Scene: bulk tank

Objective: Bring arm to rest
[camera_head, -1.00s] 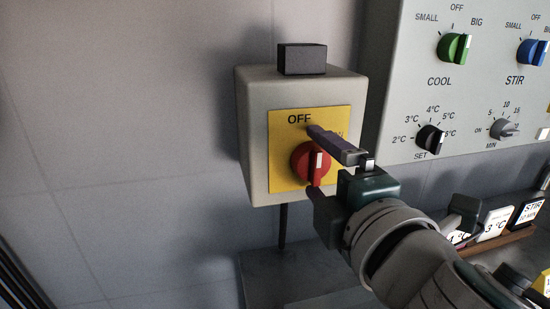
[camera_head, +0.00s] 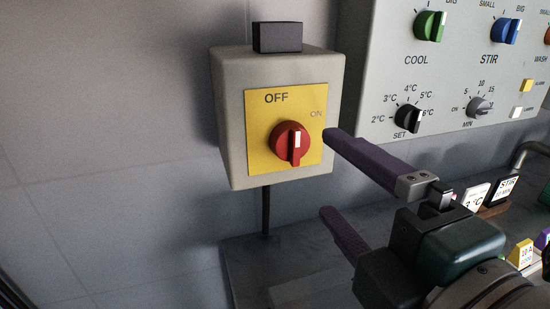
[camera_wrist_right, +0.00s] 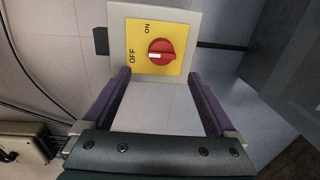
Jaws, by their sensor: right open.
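The red rotary knob (camera_head: 290,144) sits on the yellow plate (camera_head: 258,160) of a light grey switch box (camera_head: 228,120). Its white mark points up in the head view, on the side of the OFF label. My right gripper (camera_head: 327,174) is open and empty, its two purple fingers apart, to the right of and in front of the box. It is clear of the knob. In the right wrist view, the knob (camera_wrist_right: 161,52) shows beyond the gap between the fingers (camera_wrist_right: 160,80). My left gripper is not in view.
A control panel (camera_head: 375,60) with COOL and STIR knobs is on the wall at right. Below it, several small labelled tags (camera_head: 502,190) stand near my right arm. A grey ledge (camera_head: 245,265) lies under the box.

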